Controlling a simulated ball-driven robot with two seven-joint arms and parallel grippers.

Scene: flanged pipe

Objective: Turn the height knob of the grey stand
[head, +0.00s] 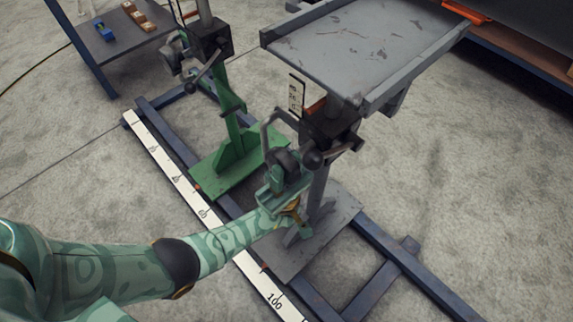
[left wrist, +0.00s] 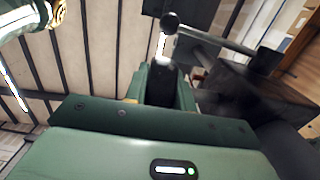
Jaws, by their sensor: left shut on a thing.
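The grey stand has a post (head: 318,190) on a flat grey base plate and carries a worn grey tray (head: 350,40). My left gripper (head: 284,170) is at the near left side of this post, below the tray. It is shut on the dark height knob (head: 287,158), which is mostly hidden by the fingers. In the left wrist view the knob (left wrist: 160,88) shows dark between the green fingers. My right gripper is not in view.
A black ball-ended lever (head: 313,158) is close by the gripper; its ball also shows in the left wrist view (left wrist: 170,21). A green stand (head: 235,150) is behind. Blue rails (head: 385,245) and a white scale (head: 190,195) run along the floor. A small table (head: 120,45) holds blocks.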

